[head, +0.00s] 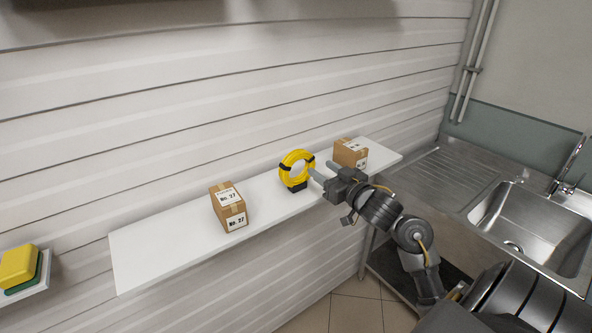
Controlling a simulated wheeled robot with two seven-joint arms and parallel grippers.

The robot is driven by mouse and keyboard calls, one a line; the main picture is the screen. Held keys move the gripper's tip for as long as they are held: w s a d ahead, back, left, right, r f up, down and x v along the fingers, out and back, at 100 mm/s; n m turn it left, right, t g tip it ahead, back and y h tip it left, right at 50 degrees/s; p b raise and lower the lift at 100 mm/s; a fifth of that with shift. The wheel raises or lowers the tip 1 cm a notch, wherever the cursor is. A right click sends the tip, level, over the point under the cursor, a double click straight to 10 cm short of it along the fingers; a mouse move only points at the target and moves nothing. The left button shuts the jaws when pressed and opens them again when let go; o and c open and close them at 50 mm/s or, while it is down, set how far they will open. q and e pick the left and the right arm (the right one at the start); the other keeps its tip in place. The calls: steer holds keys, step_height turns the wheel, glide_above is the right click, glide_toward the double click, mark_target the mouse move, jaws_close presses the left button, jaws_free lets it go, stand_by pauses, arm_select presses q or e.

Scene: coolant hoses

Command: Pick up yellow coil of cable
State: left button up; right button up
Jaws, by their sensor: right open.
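The yellow coil of cable (287,161) stands upright on a white wall shelf (165,249), with dark bands on its ring and a dark piece at its foot. My right gripper (323,170) reaches in from the right, its fingers pointing left at the coil's right side. It is open, and its fingertips are at or very near the ring. I cannot tell whether they touch it. My left gripper is not in view.
One cardboard box (229,206) stands on the shelf left of the coil. Another cardboard box (351,153) is close behind my right gripper. A metal sink (535,225) is at the right. A yellow and green block (19,267) sits at far left.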

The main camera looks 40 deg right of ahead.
mark_target(313, 164)
steer(key=w, duration=0.2)
steer(key=shift+w+f, duration=0.2)
steer(key=shift+w, duration=0.3)
steer(key=shift+w+r+p, duration=0.2)
steer(key=shift+r+p, duration=0.05)
steer(key=shift+p, duration=0.2)
steer(key=w+p, duration=0.1)
steer(key=w, duration=0.2)
steer(key=shift+w, duration=0.4)
steer(key=shift+w+f+p, duration=0.15)
steer(key=shift+w+p, duration=0.15)
steer(key=shift+w, duration=0.15)
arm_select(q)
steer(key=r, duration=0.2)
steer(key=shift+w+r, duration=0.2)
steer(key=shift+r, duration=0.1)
arm_select(e)
steer(key=shift+s, duration=0.1)
steer(key=shift+s, duration=0.1)
jaws_close()
